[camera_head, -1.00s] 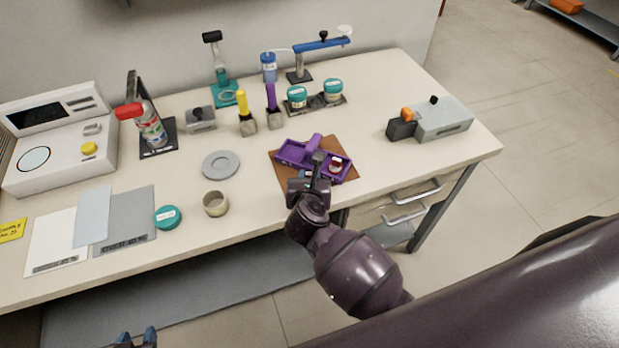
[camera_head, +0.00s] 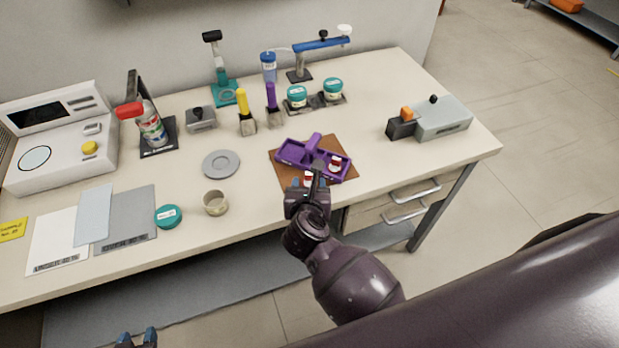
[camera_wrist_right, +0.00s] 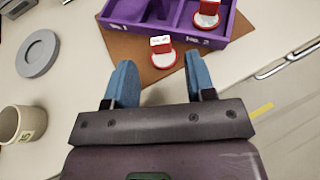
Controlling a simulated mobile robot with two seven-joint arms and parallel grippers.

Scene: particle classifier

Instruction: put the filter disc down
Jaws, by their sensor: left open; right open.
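A red filter disc with a white tag (camera_wrist_right: 163,55) rests on the brown mat (camera_wrist_right: 125,45), just outside the purple tray's near wall. In the head view this disc (camera_head: 308,178) is partly hidden by my right gripper (camera_head: 308,188). A second red disc with a white tag (camera_wrist_right: 207,14) sits in a compartment of the purple tray (camera_wrist_right: 232,30); it also shows in the head view (camera_head: 335,163). In the right wrist view my right gripper (camera_wrist_right: 160,78) is open and empty, its blue fingertips apart with the nearer disc just beyond them. My left gripper (camera_head: 137,339) is open at the bottom edge.
Two teal-lidded jars stand behind the tray. A grey device (camera_head: 443,119) stands at right. The table between mat and device is clear.

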